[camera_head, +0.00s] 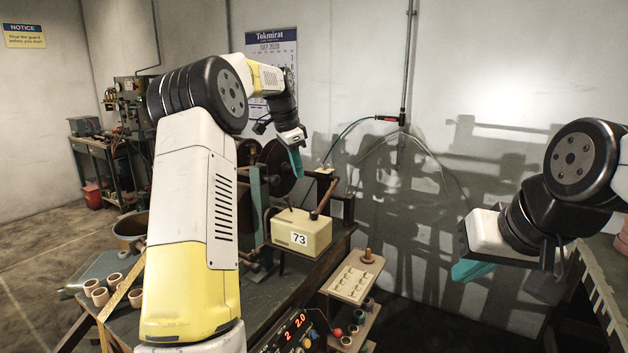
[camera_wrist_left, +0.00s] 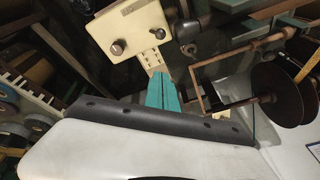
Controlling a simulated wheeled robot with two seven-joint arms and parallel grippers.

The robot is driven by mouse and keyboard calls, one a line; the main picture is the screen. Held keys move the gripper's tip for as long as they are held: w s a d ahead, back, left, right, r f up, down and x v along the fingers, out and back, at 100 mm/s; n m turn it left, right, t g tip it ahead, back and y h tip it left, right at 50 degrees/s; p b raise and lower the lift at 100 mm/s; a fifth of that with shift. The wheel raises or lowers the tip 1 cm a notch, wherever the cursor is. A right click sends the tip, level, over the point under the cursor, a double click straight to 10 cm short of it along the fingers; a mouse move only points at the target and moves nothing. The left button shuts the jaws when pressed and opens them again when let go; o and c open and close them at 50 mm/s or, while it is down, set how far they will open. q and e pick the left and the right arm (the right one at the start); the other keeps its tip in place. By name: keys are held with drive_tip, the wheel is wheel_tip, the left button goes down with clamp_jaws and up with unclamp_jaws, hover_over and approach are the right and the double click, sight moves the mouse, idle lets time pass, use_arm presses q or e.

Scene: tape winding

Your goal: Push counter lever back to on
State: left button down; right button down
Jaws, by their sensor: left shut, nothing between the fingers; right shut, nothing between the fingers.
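The counter is a cream box (camera_head: 302,236) marked 73, standing on the machine bench. In the left wrist view the cream box (camera_wrist_left: 137,22) shows dark round knobs, and I cannot tell which is the lever's end. My left gripper (camera_head: 296,163) has teal fingers, shut and empty, above the box and apart from the lever. The fingers also show in the left wrist view (camera_wrist_left: 162,92). My right gripper (camera_head: 470,270) is shut and empty, far right.
A dark reel (camera_head: 275,165) stands behind the box; it shows in the left wrist view (camera_wrist_left: 285,88) beside a copper-coloured rod (camera_wrist_left: 240,52). A wooden rack (camera_head: 355,278) stands right of the bench. A red-digit display (camera_head: 295,328) is at the front.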

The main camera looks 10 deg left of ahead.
use_arm(q)
drive_tip(key=a+r, duration=0.2)
drive_tip(key=r, duration=0.1)
drive_tip(key=a+r, duration=0.1)
drive_tip(key=shift+s+r, duration=0.15)
drive_tip(key=shift+r, duration=0.15)
drive_tip(key=s+d+r+n+t, duration=0.1)
drive_tip(key=s+d+r+n, duration=0.15)
drive_tip(key=s, duration=0.65)
drive_tip(key=s+d+r+n+t, duration=0.15)
drive_tip(key=s+d, duration=0.25)
drive_tip(key=s, duration=0.5)
drive_tip(key=s+d+f+n, duration=0.1)
drive_tip(key=s+f+n, duration=0.2)
drive_tip(key=s, duration=0.7)
drive_tip(key=s+d+f+n, duration=0.2)
drive_tip(key=s+f+n, duration=0.1)
drive_tip(key=s+f, duration=0.4)
drive_tip(key=s+t, duration=0.1)
drive_tip(key=s, duration=0.2)
drive_tip(key=shift+d+n+h, duration=0.3)
